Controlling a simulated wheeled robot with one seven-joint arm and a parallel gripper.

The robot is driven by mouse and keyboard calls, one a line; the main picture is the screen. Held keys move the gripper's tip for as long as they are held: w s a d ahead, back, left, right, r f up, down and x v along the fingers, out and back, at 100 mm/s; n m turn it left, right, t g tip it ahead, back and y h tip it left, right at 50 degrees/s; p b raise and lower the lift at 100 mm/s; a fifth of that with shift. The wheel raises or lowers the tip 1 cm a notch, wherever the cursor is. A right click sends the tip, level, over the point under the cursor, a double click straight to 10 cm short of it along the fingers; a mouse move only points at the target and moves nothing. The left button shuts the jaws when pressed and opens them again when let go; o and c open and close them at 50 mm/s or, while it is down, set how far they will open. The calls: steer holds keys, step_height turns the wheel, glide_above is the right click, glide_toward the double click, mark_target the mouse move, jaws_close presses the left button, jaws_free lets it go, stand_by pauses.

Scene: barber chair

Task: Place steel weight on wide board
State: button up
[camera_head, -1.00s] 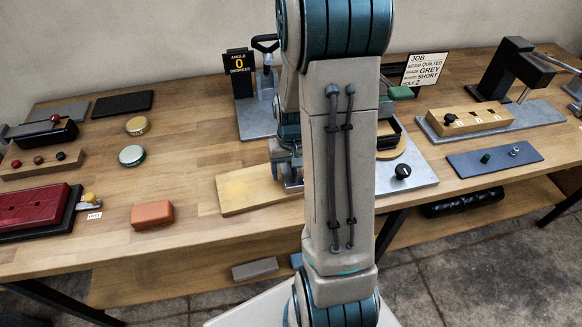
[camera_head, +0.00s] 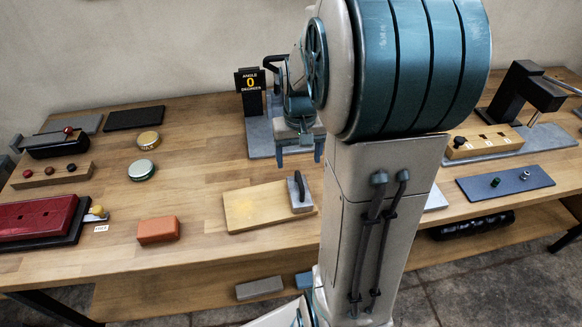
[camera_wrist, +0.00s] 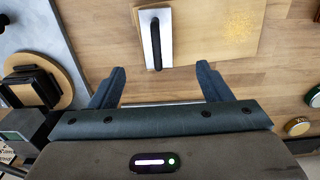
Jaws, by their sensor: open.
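The steel weight (camera_head: 301,190), a grey plate with a black handle, stands on the right end of the pale yellow wide board (camera_head: 250,208). My gripper (camera_head: 298,160) is open and empty, raised behind and above the weight in the head view. In the wrist view its fingers (camera_wrist: 160,70) are spread apart, with the weight ahead of them and clear of both.
An orange block (camera_head: 158,230) lies left of the board. Two round tins (camera_head: 142,169) are farther back left. A dark blue mat (camera_head: 506,182) with small parts is at right. My arm covers the bench just right of the board. Bare wood lies left of the board.

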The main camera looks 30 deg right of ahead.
steer(key=s+a+r+n+t, duration=0.1)
steer(key=s+a+r, duration=0.1)
steer(key=s+a, duration=0.3)
steer(key=s+a+r+n+t, duration=0.2)
steer(key=s+a+r, duration=0.1)
steer(key=s+a, duration=0.3)
steer(key=shift+s+a+r, duration=0.3)
steer(key=shift+s+r, duration=0.05)
steer(key=shift+s, duration=0.45)
